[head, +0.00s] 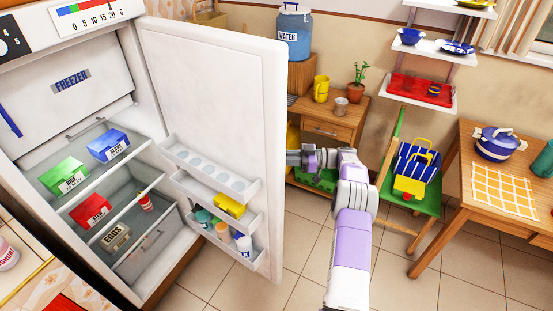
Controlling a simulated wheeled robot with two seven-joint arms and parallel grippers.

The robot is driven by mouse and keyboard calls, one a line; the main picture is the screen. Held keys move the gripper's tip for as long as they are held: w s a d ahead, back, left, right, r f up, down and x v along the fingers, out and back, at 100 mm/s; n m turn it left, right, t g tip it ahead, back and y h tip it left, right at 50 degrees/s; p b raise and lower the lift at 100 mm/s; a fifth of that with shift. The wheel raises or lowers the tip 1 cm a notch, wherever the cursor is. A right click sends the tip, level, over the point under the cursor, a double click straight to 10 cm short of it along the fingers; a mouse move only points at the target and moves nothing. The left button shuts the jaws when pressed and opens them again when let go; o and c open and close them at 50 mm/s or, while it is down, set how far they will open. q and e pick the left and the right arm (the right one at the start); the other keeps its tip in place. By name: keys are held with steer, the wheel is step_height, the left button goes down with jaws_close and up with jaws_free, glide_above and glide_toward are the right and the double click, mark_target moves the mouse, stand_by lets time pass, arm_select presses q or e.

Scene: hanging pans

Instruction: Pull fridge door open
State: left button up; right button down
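The white fridge (72,130) stands at the left with its inside in full view. Its door (215,100) is swung wide open to the right, showing the inner face and door racks. My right arm comes in from the bottom, right of centre. Its gripper (293,157) is beside the door's free edge, toward the outer side. The fingers are small and partly hidden by the door, so I cannot tell whether they are open or touch the door or its handle. The door's outer face and handle are hidden. My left gripper is not in view.
Shelves hold a green box (64,177), a blue box (108,146) and a red box (90,209). Door racks hold bottles (222,230). Behind the door stands a wooden cabinet (331,129). A green chair (424,205) and a table (466,190) are right. Tiled floor is clear in front.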

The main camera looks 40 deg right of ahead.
steer(key=shift+w+r, duration=0.25)
steer(key=shift+w, duration=0.2)
steer(key=c, duration=1.3)
jaws_free()
steer(key=shift+o, duration=1)
steer(key=shift+w+a+f, duration=0.1)
steer(key=shift+w+f, duration=0.05)
steer(key=shift+w, duration=0.1)
steer(key=v, duration=0.8)
